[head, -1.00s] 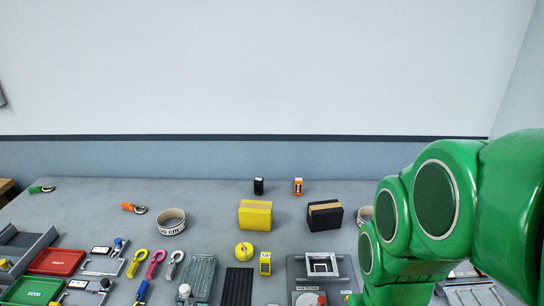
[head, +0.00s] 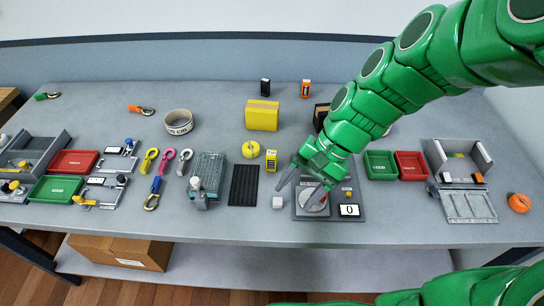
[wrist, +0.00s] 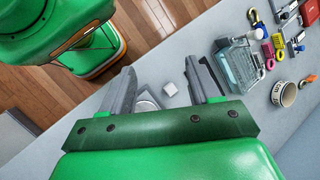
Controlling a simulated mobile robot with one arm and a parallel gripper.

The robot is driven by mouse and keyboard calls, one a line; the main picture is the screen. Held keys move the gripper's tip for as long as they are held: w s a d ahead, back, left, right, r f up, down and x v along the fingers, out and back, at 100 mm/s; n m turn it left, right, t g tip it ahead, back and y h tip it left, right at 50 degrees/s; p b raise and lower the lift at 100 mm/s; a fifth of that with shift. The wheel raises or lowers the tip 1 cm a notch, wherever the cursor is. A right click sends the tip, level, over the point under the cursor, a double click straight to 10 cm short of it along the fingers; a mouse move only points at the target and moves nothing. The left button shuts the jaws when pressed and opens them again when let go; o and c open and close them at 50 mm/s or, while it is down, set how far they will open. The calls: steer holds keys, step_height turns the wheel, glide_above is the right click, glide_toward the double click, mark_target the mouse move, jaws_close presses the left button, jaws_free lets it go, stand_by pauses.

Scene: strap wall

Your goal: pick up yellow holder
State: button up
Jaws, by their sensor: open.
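Several yellow things could be the holder, and I cannot tell which is meant. In the head view, a yellow box with a tan band on top (head: 262,117) stands at the middle back. In front of it are a round yellow roll (head: 250,150) and a small upright yellow box with a label (head: 271,160). My gripper (head: 296,196) is open and empty, pointing down over the grey scale, to the right of and nearer than these. In the wrist view the fingers (wrist: 163,88) are apart, with none of these yellow things between them.
A black ribbed mat (head: 244,185) and a clear grey tray (head: 208,168) lie to the left. A black box (head: 320,112) is partly hidden by my arm. Green (head: 380,165) and red (head: 411,165) trays stand right.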

steer(key=w+a+f+m+y, duration=0.2)
steer(key=w+a+m+y, duration=0.1)
steer(key=w, duration=0.3)
steer(key=m+t+y, duration=0.4)
steer(key=m+y, duration=0.1)
steer(key=m, duration=0.6)
glide_toward(272, 157)
steer(key=x, duration=0.5)
steer(key=shift+w, duration=0.4)
steer(key=shift+w+d+f+m, duration=0.2)
steer(key=shift+w+f+m, duration=0.15)
steer(key=shift+m, duration=0.05)
steer(key=shift+f+x, duration=0.2)
steer(key=shift+x, duration=1.3)
steer(key=shift+f+x, duration=0.25)
steer(key=shift+x, duration=1.25)
steer(key=shift+a+f, duration=0.25)
steer(key=shift+a, duration=0.45)
steer(key=c, duration=1.1)
